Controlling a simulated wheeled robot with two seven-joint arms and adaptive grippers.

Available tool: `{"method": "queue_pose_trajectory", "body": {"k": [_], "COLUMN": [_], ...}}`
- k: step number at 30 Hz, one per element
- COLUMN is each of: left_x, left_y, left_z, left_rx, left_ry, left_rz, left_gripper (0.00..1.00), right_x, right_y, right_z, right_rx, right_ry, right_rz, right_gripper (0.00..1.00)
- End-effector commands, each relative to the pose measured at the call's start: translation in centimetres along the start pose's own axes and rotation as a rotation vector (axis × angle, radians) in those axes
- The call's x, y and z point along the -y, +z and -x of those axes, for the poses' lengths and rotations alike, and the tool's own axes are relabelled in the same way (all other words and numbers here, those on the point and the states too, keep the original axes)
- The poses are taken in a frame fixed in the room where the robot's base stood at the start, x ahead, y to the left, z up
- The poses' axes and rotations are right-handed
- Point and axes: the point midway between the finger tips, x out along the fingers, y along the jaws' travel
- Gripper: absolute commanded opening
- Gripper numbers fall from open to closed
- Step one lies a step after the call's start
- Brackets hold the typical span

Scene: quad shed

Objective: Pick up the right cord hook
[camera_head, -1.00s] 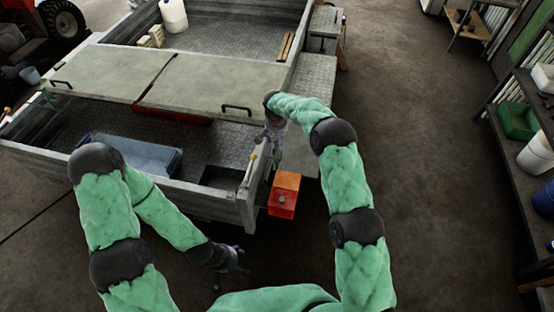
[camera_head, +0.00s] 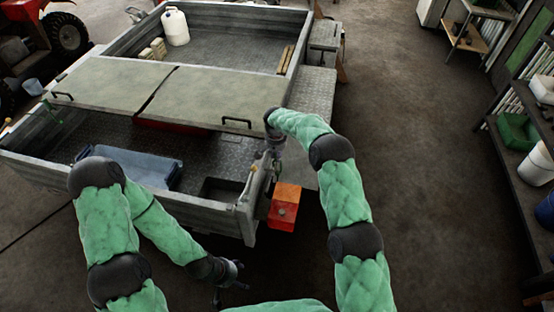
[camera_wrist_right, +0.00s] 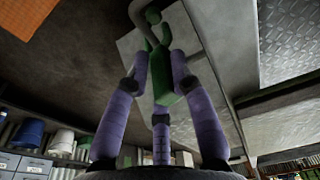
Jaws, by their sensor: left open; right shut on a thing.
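The right cord hook (camera_wrist_right: 164,80), a green body with a small rounded knob, sits between the purple fingers of my right gripper (camera_wrist_right: 158,85) in the right wrist view. A grey curved piece shows at its upper end; I cannot tell whether they touch. In the head view my right gripper (camera_head: 270,160) is at the trailer's near right corner, above the orange-red lamp, and the hook is too small to make out there. My left gripper (camera_head: 230,280) is open and empty, low in front of the trailer.
The grey trailer (camera_head: 215,222) fills the left and centre, with grey-green lids (camera_head: 190,92) and a blue bin (camera_head: 150,158) inside. Shelves (camera_head: 515,165) stand at the right; the floor (camera_head: 420,190) between is clear.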

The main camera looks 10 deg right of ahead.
Motion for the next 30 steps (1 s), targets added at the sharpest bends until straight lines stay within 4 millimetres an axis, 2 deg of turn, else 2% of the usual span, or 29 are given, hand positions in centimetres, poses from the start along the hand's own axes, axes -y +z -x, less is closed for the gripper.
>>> {"method": "queue_pose_trajectory", "body": {"k": [9, 14, 24, 30], "left_x": [-0.6, -0.8, -1.4, -1.6], "left_y": [0.1, 0.1, 0.1, 0.2], "left_z": [1.7, 2.3, 3.9, 4.5], "left_rx": [0.0, 0.0, 0.0, 0.0], "left_ry": [0.0, 0.0, 0.0, 0.0], "left_rz": [0.0, 0.0, 0.0, 0.0], "left_gripper": [0.71, 0.71, 0.71, 0.71], "right_x": [0.1, -3.5, -12.2, -15.9], "right_y": [-0.6, -0.5, -0.5, -0.5], "right_z": [4.0, 3.7, 3.6, 3.4], "right_rx": [-0.004, 0.0, 0.0, -0.001], "right_ry": [-0.002, 0.0, 0.0, 0.0], "right_rz": [-0.001, -0.005, -0.005, -0.003], "right_gripper": [0.0, 0.0, 0.0, 0.0]}}
